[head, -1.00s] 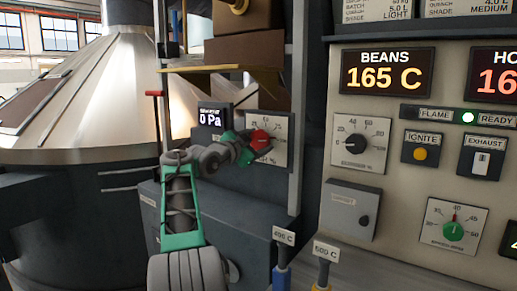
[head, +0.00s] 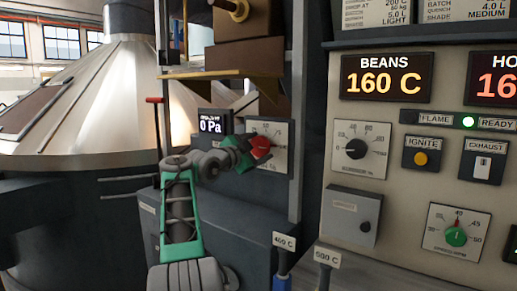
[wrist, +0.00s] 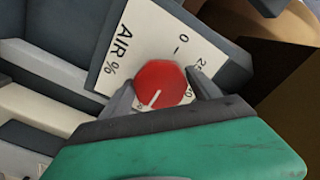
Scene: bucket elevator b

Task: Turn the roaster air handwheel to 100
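The air handwheel (head: 261,147) is a red round knob on a white dial plate (head: 281,138) in the head view.
The right panel shows BEANS 160 C (head: 387,82), a black knob (head: 356,148) and a green knob (head: 456,237).

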